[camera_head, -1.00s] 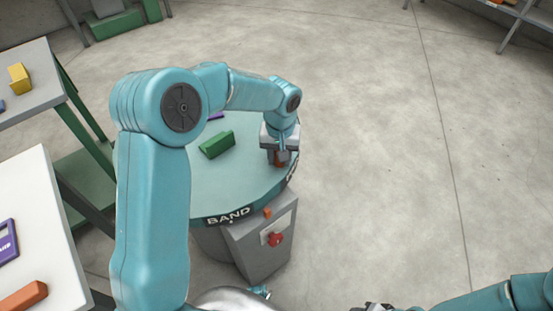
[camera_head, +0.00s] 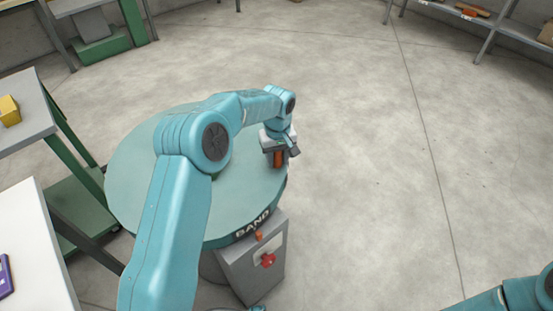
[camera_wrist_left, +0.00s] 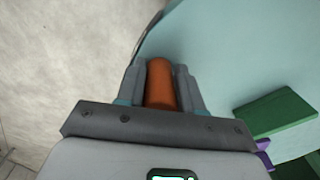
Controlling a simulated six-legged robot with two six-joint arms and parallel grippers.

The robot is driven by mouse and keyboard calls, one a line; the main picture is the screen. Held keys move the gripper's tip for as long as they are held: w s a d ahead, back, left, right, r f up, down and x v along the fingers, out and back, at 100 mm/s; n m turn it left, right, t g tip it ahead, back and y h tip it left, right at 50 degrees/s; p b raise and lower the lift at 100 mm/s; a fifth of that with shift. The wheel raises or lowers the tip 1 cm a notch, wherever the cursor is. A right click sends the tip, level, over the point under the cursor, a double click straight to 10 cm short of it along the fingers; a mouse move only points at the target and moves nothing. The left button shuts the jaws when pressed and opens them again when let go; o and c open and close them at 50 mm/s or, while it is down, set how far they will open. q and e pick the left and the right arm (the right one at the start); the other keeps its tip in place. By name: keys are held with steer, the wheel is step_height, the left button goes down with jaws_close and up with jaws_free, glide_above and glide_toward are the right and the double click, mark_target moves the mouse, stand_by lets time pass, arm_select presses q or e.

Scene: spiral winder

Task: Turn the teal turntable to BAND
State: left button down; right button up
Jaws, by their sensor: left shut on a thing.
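The round teal turntable (camera_head: 135,180) stands on a grey pedestal. Its rim carries the white word BAND (camera_head: 253,223) at the front, almost directly above a small orange marker (camera_head: 259,236) on the pedestal. My left gripper (camera_head: 278,157) is at the turntable's right edge, shut on an upright orange-brown peg (camera_wrist_left: 160,85). In the left wrist view the peg is between both fingers, over the edge of the teal top. My left arm hides part of the turntable. My right arm shows at the lower right, but its gripper is out of view.
A white table (camera_head: 35,250) and a grey table (camera_head: 20,118) stand at left. Floor at right is clear.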

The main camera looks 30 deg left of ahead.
arm_select(q)
steer(key=shift+w+a+r, duration=0.15)
steer(key=shift+w+r, duration=0.05)
steer(key=shift+w, duration=0.05)
steer(key=c, duration=0.8)
jaws_free()
steer(key=shift+w+f, duration=0.1)
steer(key=shift+f, duration=0.05)
steer(key=shift+r, duration=0.2)
step_height(320, 180, up, 16)
steer(key=p, duration=0.2)
